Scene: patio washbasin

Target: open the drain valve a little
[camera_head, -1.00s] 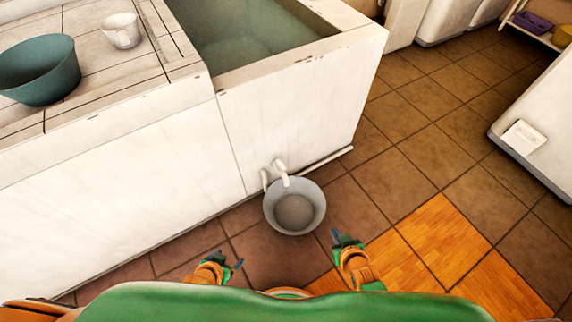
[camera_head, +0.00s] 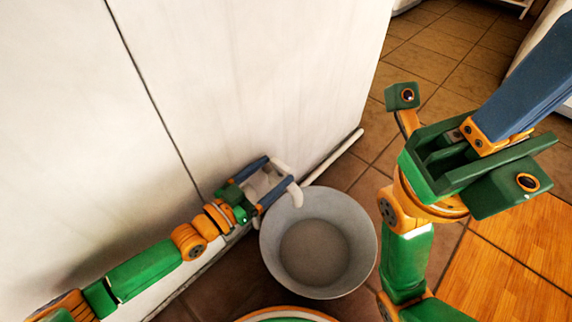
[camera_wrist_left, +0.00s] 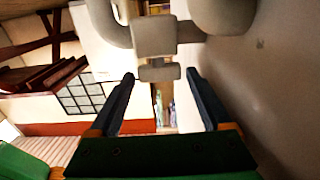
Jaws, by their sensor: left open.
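The off-white drain valve (camera_head: 268,182) sticks out low on the front of the white basin block (camera_head: 250,80). Its spout (camera_head: 294,193) curves down over a grey bucket (camera_head: 368,245) on the floor. My left gripper (camera_head: 278,174) is open at the valve, with its two blue fingers on either side of it. In the left wrist view, a pale valve handle (camera_wrist_left: 158,71) sits between and just ahead of the open fingertips (camera_wrist_left: 160,75); contact is not visible. My right gripper (camera_head: 530,80) is raised close to the head camera at right; its fingertips run out of frame.
A white pipe (camera_head: 335,155) runs along the foot of the block, behind the bucket. The brown tiled floor (camera_head: 440,75) is clear to the right, with wooden squares (camera_head: 500,260) nearer me. White units stand at the far right edge.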

